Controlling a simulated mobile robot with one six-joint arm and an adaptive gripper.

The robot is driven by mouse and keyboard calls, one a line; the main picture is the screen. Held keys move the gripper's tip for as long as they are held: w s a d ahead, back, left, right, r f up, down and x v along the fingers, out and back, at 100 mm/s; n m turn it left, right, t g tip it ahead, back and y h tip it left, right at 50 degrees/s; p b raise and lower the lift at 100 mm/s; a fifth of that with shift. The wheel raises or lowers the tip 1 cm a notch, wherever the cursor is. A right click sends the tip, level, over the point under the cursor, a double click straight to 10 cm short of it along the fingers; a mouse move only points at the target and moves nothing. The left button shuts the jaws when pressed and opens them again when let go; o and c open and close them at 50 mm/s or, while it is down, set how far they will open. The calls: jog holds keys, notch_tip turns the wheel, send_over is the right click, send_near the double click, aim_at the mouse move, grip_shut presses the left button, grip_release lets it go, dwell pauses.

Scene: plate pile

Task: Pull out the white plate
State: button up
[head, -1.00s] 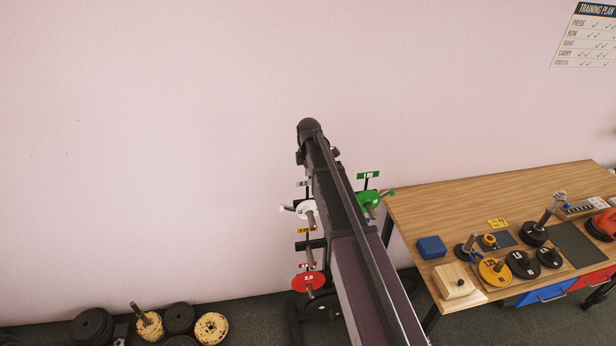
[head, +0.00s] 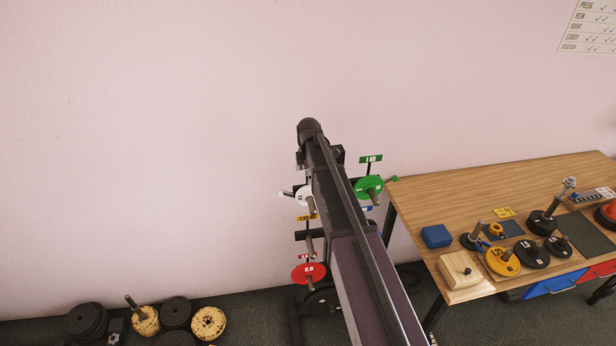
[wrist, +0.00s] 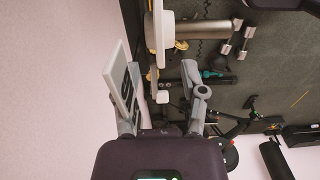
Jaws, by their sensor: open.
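The white plate (head: 304,197) hangs on a peg of the wall-side rack in the head view, partly hidden behind my arm. In the wrist view a white piece with a silver peg through it (wrist: 163,36), seen edge-on, looks like this plate, beyond the fingers. My gripper (wrist: 157,85) is open with nothing held between its fingers. A white card with dark digits (wrist: 125,88) stands by the left finger and covers part of it; I cannot tell whether they touch. In the head view my arm hides the gripper.
A green plate (head: 368,188) hangs right of my arm, and a red plate (head: 309,273) hangs below the white one. A wooden table (head: 440,200) with small weights and a blue block (head: 436,236) stands right. Black and yellow plates (head: 209,323) lie on the floor at left.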

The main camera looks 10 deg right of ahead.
jog(key=shift+f+b, duration=2.1)
jog(key=shift+f, duration=0.3)
grip_shut()
